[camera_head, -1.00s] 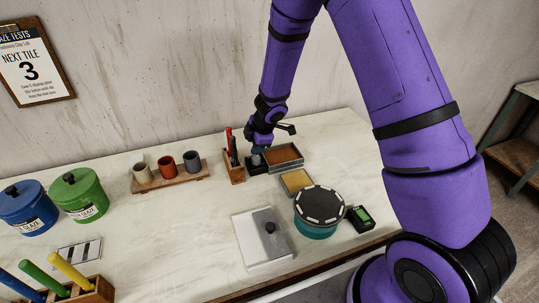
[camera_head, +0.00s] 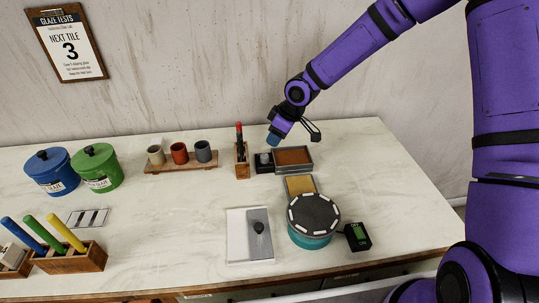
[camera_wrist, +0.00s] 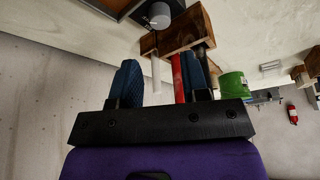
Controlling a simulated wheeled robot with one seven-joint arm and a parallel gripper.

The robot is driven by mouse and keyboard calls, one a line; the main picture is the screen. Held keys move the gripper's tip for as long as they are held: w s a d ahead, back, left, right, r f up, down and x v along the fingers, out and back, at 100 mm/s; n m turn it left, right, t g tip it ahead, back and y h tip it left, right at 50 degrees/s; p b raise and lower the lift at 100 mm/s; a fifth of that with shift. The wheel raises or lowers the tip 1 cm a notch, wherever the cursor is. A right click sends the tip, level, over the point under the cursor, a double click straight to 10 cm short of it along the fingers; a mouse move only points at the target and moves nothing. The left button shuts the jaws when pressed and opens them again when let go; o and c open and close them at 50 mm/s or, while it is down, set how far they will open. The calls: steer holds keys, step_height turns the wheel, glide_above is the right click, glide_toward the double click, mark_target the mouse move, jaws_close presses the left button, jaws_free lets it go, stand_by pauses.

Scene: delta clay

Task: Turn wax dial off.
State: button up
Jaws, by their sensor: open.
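A small black box with a grey round knob (camera_head: 264,159), which looks like the wax dial, sits at the back of the table beside a grey-rimmed tray of brown material (camera_head: 293,158). The knob also shows at the top of the wrist view (camera_wrist: 158,14). Its setting is too small to read. My gripper (camera_head: 272,141) is just above and behind the box, apart from the knob. In the wrist view my gripper (camera_wrist: 160,75) has its two blue fingers apart, with nothing clearly held between them.
A wooden tool holder (camera_head: 242,172) with a red-handled tool stands close left of the box. A rack of three cups (camera_head: 181,167) is further left. A yellow-filled tray (camera_head: 300,186) and a round turntable (camera_head: 313,215) are in front. The wall is close behind.

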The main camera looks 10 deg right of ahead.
mark_target(265, 156)
steer(key=x, duration=1)
steer(key=shift+d, duration=0.1)
steer(key=c, duration=0.6)
